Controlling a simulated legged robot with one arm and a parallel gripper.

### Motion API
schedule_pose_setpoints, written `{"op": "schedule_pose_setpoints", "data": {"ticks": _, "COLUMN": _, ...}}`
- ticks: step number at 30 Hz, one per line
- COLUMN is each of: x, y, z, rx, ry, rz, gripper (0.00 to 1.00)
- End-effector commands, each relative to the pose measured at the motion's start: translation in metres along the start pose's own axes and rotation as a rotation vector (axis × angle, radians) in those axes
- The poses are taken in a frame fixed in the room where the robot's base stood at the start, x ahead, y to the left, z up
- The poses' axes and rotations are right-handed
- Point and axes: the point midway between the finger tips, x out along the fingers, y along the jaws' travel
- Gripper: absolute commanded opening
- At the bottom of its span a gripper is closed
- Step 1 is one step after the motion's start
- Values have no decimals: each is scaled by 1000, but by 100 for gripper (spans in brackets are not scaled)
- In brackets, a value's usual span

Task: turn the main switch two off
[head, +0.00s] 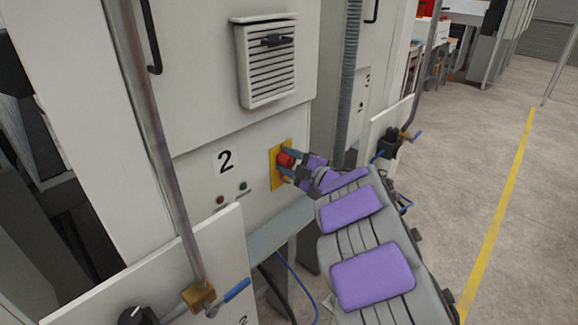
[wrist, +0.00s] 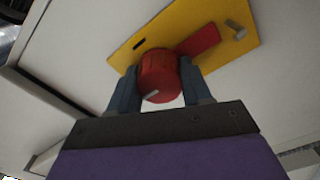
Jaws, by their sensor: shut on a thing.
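The main switch two is a red rotary knob (head: 285,159) on a yellow plate (head: 276,180), on the cabinet panel marked 2. In the wrist view the red knob (wrist: 158,76) sits between the two blue-grey fingers, with a red tab sticking out up and right over the yellow plate (wrist: 222,18). My gripper (head: 286,161) is at the plate, shut on the knob; it also shows in the wrist view (wrist: 160,85). The fingers hide the sides of the knob.
A vertical pipe (head: 160,140) with a blue-handled valve (head: 234,291) stands in front at left. A vent (head: 268,65) is above. Open floor (head: 460,190) with a yellow line lies right.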

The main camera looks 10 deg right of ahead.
Motion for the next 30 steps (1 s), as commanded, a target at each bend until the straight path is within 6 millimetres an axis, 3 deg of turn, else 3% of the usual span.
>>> {"op": "schedule_pose_setpoints", "data": {"ticks": 18, "x": 0, "y": -2, "z": -1, "rx": -40, "ry": 2, "rz": -4, "gripper": 17}}
{"op": "schedule_pose_setpoints", "data": {"ticks": 19, "x": 0, "y": -2, "z": -1, "rx": -40, "ry": 2, "rz": -4, "gripper": 50}}
{"op": "schedule_pose_setpoints", "data": {"ticks": 26, "x": 0, "y": -2, "z": 0, "rx": -39, "ry": 1, "rz": -3, "gripper": 72}}
{"op": "schedule_pose_setpoints", "data": {"ticks": 30, "x": 0, "y": -1, "z": 0, "rx": -39, "ry": 0, "rz": -3, "gripper": 73}}
